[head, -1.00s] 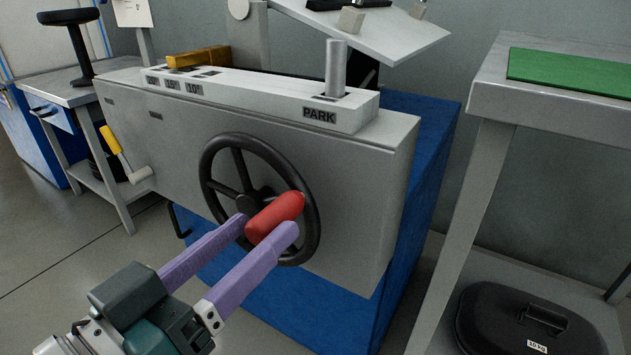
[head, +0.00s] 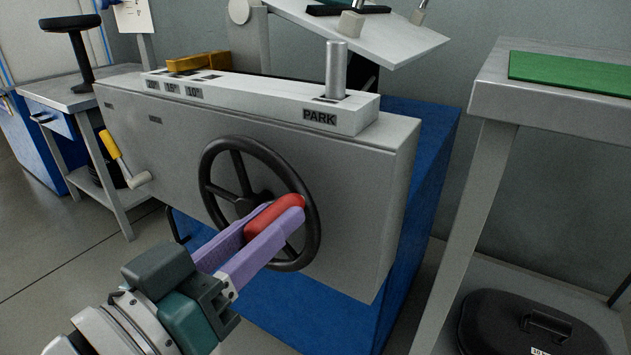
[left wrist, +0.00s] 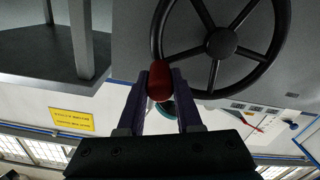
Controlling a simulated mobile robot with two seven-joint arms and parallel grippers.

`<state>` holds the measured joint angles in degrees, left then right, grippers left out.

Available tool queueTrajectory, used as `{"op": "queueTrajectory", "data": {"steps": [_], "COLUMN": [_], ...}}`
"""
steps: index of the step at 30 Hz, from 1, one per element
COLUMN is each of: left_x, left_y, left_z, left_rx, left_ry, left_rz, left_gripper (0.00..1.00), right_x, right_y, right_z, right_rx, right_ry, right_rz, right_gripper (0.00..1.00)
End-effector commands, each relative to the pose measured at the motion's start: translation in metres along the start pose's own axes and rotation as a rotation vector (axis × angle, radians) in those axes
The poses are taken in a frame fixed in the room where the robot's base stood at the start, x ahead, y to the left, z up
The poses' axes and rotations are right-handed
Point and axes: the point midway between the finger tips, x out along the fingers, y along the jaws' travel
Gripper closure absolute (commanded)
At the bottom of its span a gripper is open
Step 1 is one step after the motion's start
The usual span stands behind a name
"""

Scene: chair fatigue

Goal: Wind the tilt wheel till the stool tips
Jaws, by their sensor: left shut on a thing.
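The black tilt wheel (head: 239,203) is on the front of a grey box, with a red handle (head: 272,214) at its lower right. The wheel (left wrist: 221,43) and the red handle (left wrist: 160,80) also show in the left wrist view. My left gripper (head: 277,222) is shut on the red handle, one purple finger on each side. In the left wrist view the handle sits between the fingertips (left wrist: 161,84). A stool with a black seat (head: 70,22) stands on a bench at the far left. My right gripper is not in view.
The grey box (head: 350,200) has a slotted top with a metal pin (head: 337,70) at PARK. A yellow-handled crank (head: 110,145) is on its left. A tilted white plate (head: 370,38) is behind. A bench with a green mat (head: 575,72) stands on the right, a black weight (head: 530,318) below.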

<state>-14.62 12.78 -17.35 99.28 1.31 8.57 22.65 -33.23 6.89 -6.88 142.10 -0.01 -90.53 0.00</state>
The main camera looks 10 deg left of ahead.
Motion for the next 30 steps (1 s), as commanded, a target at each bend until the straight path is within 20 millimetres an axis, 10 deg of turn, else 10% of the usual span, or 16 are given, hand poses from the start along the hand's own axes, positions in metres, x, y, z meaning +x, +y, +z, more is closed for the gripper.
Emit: {"op": "queueTrajectory", "data": {"steps": [30], "left_x": [-0.0001], "left_y": [0.0001], "left_z": [-0.0001], "left_rx": [0.0], "left_ry": [0.001], "left_rz": [0.0], "left_gripper": [1.0], "right_x": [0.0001], "right_y": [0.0], "right_z": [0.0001], "right_rx": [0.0], "right_ry": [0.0], "right_rz": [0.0], "right_gripper": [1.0]}}
